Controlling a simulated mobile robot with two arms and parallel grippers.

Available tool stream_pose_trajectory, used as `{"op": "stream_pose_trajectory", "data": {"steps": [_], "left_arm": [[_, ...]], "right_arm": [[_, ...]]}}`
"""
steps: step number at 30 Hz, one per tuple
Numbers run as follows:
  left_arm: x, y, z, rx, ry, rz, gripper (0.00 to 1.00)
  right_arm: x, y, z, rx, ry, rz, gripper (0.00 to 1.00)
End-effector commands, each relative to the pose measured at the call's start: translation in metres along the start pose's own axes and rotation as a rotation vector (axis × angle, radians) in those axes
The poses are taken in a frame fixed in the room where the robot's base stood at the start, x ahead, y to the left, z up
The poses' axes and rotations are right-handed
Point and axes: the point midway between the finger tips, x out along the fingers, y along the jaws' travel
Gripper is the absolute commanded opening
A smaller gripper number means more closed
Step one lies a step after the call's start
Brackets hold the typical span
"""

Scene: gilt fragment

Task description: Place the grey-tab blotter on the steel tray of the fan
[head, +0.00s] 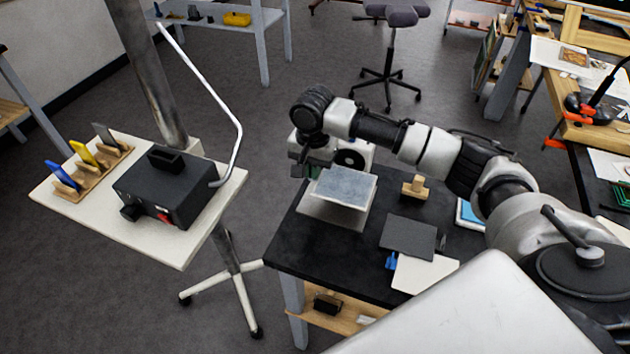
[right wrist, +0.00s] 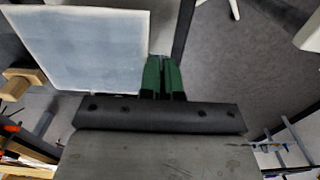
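My right gripper (head: 313,171) is at the sheet's left edge. In the right wrist view its green fingers (right wrist: 162,76) are close together at the edge of the sheet (right wrist: 85,46), apparently pinching its tab, which is mostly hidden. My left gripper is not in view.
On the black table are a wooden-handled block (head: 415,188), a dark grey sheet (head: 408,235) with a blue tab (head: 391,261), and a white sheet (head: 425,274). A white stand (head: 205,225) with a black box (head: 165,188) is at left. Floor separates them.

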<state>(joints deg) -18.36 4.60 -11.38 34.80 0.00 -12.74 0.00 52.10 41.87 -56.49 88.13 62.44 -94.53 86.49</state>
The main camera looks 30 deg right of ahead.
Motion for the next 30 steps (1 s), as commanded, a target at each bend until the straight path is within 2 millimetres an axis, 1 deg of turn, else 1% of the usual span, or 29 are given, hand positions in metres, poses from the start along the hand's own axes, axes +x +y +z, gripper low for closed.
{"op": "stream_pose_trajectory", "data": {"steps": [2, 4, 6, 9, 11, 13, 17, 21, 24, 26, 27, 30], "left_arm": [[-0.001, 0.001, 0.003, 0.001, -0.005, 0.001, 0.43], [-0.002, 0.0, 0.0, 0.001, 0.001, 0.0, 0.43], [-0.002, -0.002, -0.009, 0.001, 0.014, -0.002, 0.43], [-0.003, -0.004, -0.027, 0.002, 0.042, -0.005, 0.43], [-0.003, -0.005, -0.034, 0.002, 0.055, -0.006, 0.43], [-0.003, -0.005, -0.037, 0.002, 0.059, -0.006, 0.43], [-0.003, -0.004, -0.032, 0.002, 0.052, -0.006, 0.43], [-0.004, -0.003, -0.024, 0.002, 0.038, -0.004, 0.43], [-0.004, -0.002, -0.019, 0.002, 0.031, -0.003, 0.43], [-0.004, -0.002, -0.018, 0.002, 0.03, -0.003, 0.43], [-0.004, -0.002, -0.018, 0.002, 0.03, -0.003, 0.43], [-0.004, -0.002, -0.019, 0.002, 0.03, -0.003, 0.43]], "right_arm": [[0.011, 0.001, 0.001, -0.001, -0.002, 0.004, 0.0], [0.023, 0.001, 0.001, -0.001, -0.002, 0.005, 0.0], [0.035, 0.001, 0.001, -0.001, -0.001, 0.004, 0.0], [0.046, 0.0, 0.001, -0.002, 0.0, 0.003, 0.0], [0.049, 0.0, 0.001, -0.002, 0.0, 0.001, 0.0], [0.05, 0.0, 0.001, -0.002, 0.0, 0.001, 0.0], [0.049, 0.0, 0.001, -0.002, 0.0, 0.001, 0.0], [0.051, 0.0, 0.001, -0.001, -0.001, 0.002, 0.0], [0.051, 0.0, 0.001, -0.001, 0.0, 0.001, 0.17], [0.051, 0.0, 0.001, -0.001, 0.0, 0.001, 0.26], [0.051, 0.0, 0.001, -0.001, 0.0, 0.001, 0.29], [0.051, 0.0, 0.001, -0.001, 0.0, 0.001, 0.29]]}}
